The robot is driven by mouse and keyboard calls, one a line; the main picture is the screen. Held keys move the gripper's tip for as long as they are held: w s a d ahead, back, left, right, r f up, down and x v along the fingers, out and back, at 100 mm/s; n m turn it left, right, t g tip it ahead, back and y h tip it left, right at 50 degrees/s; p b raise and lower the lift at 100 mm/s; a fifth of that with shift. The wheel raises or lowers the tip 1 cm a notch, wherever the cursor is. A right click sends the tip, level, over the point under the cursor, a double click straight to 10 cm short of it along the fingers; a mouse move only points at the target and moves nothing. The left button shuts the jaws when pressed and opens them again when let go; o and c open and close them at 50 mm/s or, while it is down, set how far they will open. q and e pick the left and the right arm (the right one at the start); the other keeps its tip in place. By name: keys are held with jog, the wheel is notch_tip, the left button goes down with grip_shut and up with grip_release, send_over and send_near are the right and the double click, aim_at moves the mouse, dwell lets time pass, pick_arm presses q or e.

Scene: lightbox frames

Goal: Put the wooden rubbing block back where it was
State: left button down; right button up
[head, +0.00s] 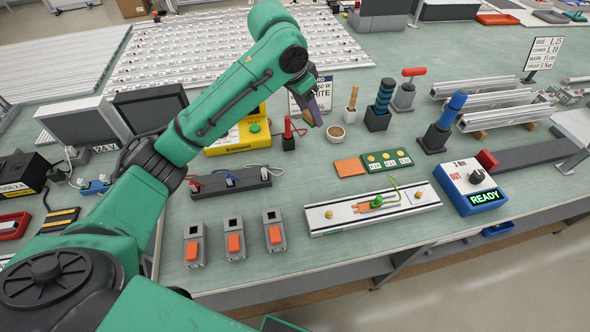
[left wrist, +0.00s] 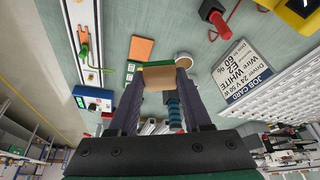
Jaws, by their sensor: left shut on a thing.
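My left gripper (head: 315,108) hangs above the back middle of the bench, beside the job card (head: 312,92). In the left wrist view its fingers (left wrist: 157,84) are shut on the wooden rubbing block (left wrist: 158,83), a tan block with a green face. The block is not clearly visible in the head view, where the gripper hides it. An orange square pad (head: 349,167) lies on the bench beside a green board with three yellow discs (head: 388,160). My right gripper is not in view.
A blue-handled tool stands in a black block (head: 379,112). A white rail fixture (head: 372,208) and a READY box (head: 470,188) are in front. Bare bench lies between them.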

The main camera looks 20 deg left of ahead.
pick_arm(q)
jog(key=s+f, duration=0.2)
jog(key=p, duration=0.2)
send_over(309, 174)
jog(key=s, duration=0.1)
notch_tip(309, 174, down, 9)
jog(key=f, duration=0.7)
jog(key=shift+s+a+f+p, duration=0.1)
jog(key=shift+s+a+p, duration=0.1)
jog(key=shift+a+p, duration=0.15)
jog(key=shift+a+f, duration=0.1)
jog(key=shift+f, duration=0.35)
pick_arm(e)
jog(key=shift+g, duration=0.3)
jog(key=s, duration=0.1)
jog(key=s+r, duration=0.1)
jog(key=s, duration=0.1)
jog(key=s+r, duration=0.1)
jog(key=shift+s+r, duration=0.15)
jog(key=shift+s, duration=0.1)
pick_arm(q)
jog(key=shift+c, duration=1.7)
grip_release()
jog(key=shift+f, duration=0.1)
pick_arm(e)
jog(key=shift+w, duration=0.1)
